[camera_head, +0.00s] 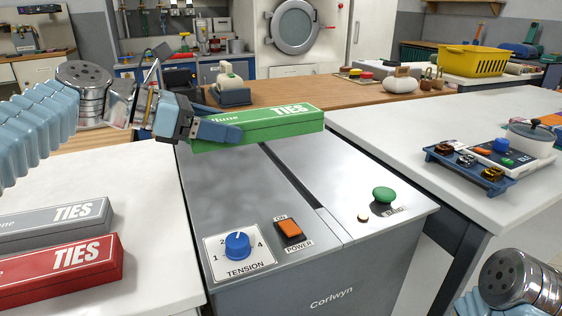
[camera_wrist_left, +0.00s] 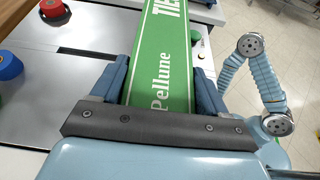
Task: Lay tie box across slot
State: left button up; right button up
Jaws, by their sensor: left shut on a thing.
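The green tie box (camera_head: 262,126), lettered TIES, is held at its left end by my left gripper (camera_head: 218,128). It also fills the middle of the left wrist view (camera_wrist_left: 163,60), between the two fingers. The box lies lengthwise left to right over the far part of the grey machine's top (camera_head: 222,188). The dark slot (camera_head: 291,176) runs from under the box towards the front of the machine. The box hides the slot's far end. I cannot tell whether the box touches the metal. My right gripper is out of view; only part of that arm shows.
A blue tension knob (camera_head: 237,245), an orange power switch (camera_head: 289,230) and a green button (camera_head: 383,194) stand on the machine top. Grey (camera_head: 45,228) and red (camera_head: 60,272) tie boxes lie at the left. A blue tray (camera_head: 455,170) sits on the right-hand counter.

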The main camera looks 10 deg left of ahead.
pick_arm(q)
jog(key=w+d+f, duration=0.2)
jog(key=w+f, duration=0.1)
jog(key=w, duration=0.4)
send_over(257, 174)
jog(key=s, duration=0.1)
notch_tip(257, 174, down, 5)
jog(key=shift+a+f+b, duration=0.1)
jog(key=shift+f+b, duration=0.05)
jog(key=shift+b, duration=0.15)
jog(key=f, duration=0.2)
jog(key=w+f+b, duration=0.1)
jog(key=shift+f, duration=0.55)
jog(key=shift+f, duration=0.1)
jog(key=shift+f, duration=0.5)
jog(key=o, duration=1.1)
